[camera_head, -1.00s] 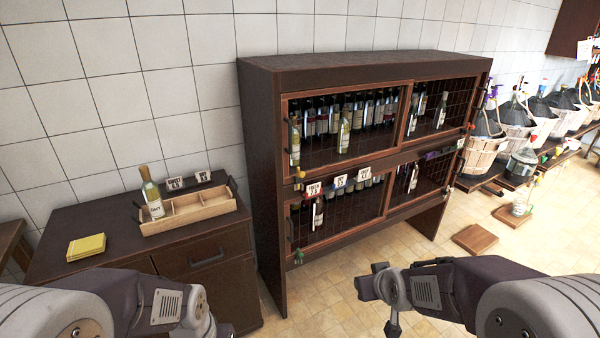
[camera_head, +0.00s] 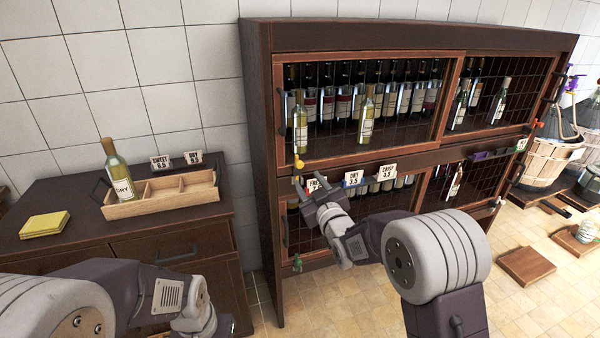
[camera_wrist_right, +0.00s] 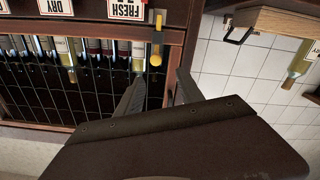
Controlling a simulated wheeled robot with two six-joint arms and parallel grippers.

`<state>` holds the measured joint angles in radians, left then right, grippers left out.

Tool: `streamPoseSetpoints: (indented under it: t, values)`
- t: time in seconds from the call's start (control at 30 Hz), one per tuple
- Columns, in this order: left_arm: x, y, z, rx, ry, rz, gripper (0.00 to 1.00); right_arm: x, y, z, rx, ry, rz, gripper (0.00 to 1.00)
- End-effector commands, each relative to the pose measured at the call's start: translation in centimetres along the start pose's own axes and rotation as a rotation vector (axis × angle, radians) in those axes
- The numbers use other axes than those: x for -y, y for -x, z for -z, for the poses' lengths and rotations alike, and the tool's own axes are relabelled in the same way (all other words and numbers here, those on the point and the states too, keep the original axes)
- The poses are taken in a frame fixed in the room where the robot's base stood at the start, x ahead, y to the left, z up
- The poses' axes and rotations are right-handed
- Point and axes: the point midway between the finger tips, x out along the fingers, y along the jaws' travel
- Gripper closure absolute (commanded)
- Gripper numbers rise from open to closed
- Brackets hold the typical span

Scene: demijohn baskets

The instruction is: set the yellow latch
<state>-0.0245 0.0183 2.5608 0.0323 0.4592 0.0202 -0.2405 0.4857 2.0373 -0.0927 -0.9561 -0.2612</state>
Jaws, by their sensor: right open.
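The yellow latch (camera_head: 299,162) is a small yellow knob on the left part of the rail between the cabinet's upper and lower doors. In the right wrist view the yellow latch (camera_wrist_right: 156,50) is a yellow lever with a round end, near the tag reading FRESH. My right gripper (camera_head: 312,186) is open and empty, just below the latch in the head view and apart from it. In the right wrist view its fingers (camera_wrist_right: 160,78) point toward the latch, which lies beyond their tips. My left arm is at the lower left, with its fingers out of view.
The dark cabinet (camera_head: 262,130) has mesh doors with bottles behind them. Price tags (camera_head: 355,178) line the rail right of the latch. A green knob (camera_head: 297,263) is lower on the cabinet. At left, a sideboard (camera_head: 70,205) holds a wooden tray (camera_head: 160,207), a bottle (camera_head: 118,172) and yellow pads (camera_head: 45,225).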

Motion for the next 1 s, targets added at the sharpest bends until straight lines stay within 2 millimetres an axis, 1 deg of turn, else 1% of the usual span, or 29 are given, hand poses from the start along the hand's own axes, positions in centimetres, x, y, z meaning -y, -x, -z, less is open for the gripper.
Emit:
streamPoseSetpoints:
  t: [0.07,0.17,0.23,0.4,0.5,0.6,0.73,0.93,0.97,1.0]
  values:
    - [0.0,0.1,0.0,0.000,0.000,0.000,0.64,-0.1,-0.1,0.1,0.001,0.000,0.000,0.56]
    - [0.0,0.9,0.1,-0.001,0.000,0.000,0.64,-0.2,-0.9,0.3,0.002,-0.001,-0.001,0.56]
    - [-0.1,1.9,0.2,-0.001,0.000,0.000,0.64,-0.2,-2.1,0.5,0.003,-0.001,0.000,0.56]
    - [-0.1,2.0,0.2,-0.001,0.000,0.000,0.64,-0.1,-5.8,0.1,0.002,-0.001,-0.001,0.56]
    - [-0.1,2.1,0.2,-0.001,0.000,0.000,0.64,-0.1,-7.4,0.1,0.002,-0.001,-0.001,0.56]
    - [-0.1,2.2,0.3,0.000,0.000,0.000,0.64,-0.1,-8.4,0.0,0.002,-0.001,-0.001,0.56]
    - [-0.1,2.3,0.3,0.000,0.000,0.000,0.64,-0.1,-9.0,0.0,0.002,-0.001,-0.001,0.56]
    - [-0.1,2.2,0.3,-0.001,0.000,0.000,0.64,-0.1,-9.1,0.0,0.003,-0.001,-0.001,0.56]
    - [-0.1,2.2,0.3,-0.001,0.000,0.000,0.64,-0.1,-9.1,0.0,0.002,-0.001,-0.001,0.58]
    - [-0.1,2.2,0.3,-0.001,0.000,0.000,0.64,-0.1,-9.1,0.0,0.002,-0.001,-0.001,0.70]
